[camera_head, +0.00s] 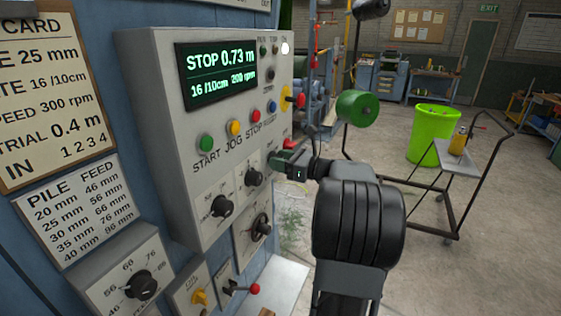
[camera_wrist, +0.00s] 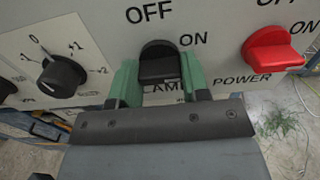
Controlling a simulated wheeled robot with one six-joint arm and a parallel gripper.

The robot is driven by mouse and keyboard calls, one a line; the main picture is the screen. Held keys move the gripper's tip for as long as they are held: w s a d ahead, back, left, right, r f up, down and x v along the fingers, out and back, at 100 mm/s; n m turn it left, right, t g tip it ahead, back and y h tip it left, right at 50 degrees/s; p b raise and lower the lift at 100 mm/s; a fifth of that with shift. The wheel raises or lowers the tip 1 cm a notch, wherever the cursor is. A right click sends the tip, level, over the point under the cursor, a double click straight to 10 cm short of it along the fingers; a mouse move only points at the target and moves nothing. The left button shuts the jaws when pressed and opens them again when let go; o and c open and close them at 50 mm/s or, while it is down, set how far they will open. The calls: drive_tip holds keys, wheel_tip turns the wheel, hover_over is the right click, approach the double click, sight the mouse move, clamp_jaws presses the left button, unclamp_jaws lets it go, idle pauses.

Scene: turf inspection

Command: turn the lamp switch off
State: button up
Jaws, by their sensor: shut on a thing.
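The lamp switch (camera_wrist: 159,60) is a black knob on the grey panel. OFF is printed above it and ON to its right, and the label below it is partly covered. My gripper (camera_wrist: 160,78) has its two green fingers on either side of the knob and is shut on it. Which mark the knob points to I cannot tell for sure. In the head view my gripper (camera_head: 280,160) reaches the right edge of the control box (camera_head: 165,150), and the switch is hidden there.
A red POWER switch (camera_wrist: 272,50) sits close to the right of the lamp switch. A black dial (camera_wrist: 62,76) is on the left. The display (camera_head: 217,72) reads STOP 0.73 m. A cart (camera_head: 465,170) and a green bin (camera_head: 432,133) stand on open floor at right.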

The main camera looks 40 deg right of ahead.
drive_tip(key=shift+f, duration=0.15)
drive_tip(key=n+b, duration=0.4)
drive_tip(key=b, duration=0.1)
drive_tip(key=shift+f, duration=0.15)
drive_tip(key=n+b, duration=0.5)
drive_tip(key=b, duration=0.1)
drive_tip(key=shift+n+b, duration=0.4)
drive_tip(key=n+b, duration=0.7)
drive_tip(key=shift+r+n, duration=0.2)
drive_tip(key=shift+n, duration=0.1)
drive_tip(key=shift+n+b, duration=0.3)
drive_tip(key=shift+b, duration=0.1)
drive_tip(key=o, duration=0.9)
drive_tip(key=shift+r, duration=0.1)
